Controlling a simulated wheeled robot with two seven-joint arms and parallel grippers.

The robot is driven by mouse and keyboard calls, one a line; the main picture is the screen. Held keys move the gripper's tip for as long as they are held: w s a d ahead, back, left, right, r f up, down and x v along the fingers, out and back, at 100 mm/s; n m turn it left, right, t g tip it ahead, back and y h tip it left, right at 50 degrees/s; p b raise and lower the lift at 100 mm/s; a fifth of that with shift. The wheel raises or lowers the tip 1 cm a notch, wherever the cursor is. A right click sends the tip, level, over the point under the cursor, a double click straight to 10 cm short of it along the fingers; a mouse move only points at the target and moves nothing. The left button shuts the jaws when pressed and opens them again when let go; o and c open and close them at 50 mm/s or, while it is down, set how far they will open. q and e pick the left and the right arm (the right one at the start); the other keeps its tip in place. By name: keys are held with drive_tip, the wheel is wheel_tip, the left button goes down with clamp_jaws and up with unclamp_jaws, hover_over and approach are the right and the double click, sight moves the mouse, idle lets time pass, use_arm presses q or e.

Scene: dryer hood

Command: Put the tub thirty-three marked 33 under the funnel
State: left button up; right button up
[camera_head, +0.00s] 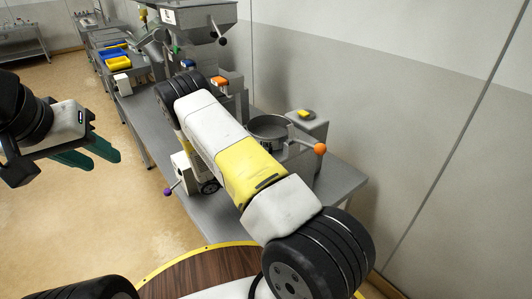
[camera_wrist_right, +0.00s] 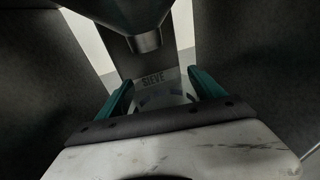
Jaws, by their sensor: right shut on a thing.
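In the right wrist view, my right gripper (camera_wrist_right: 162,92) has its two teal fingers on either side of a pale, see-through tub (camera_wrist_right: 168,99) with dark patches. It is shut on this tub; no number 33 is legible. In the head view a grey hopper (camera_head: 198,18) stands at the back of the bench; my right arm hides the right gripper and tub there. My left gripper (camera_head: 108,158) is empty over the floor at the left, its teal fingers apart.
The grey bench (camera_head: 210,220) carries a round pan (camera_head: 268,127), an orange knob (camera_head: 320,149) and a purple knob (camera_head: 168,191). Yellow and blue bins (camera_head: 117,60) stand farther back. Floor at left is clear.

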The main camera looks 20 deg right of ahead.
drive_tip(key=shift+d, duration=0.5)
drive_tip(key=shift+w+d, duration=0.1)
drive_tip(key=shift+d, duration=0.15)
drive_tip(key=shift+a+f, duration=0.1)
drive_tip(key=shift+a, duration=0.1)
drive_tip(key=shift+d+f, duration=0.1)
drive_tip(key=shift+f, duration=0.05)
drive_tip(key=o, duration=1.5)
drive_tip(key=shift+a+r, duration=0.2)
drive_tip(key=v, duration=1.1)
drive_tip(key=shift+a, duration=0.35)
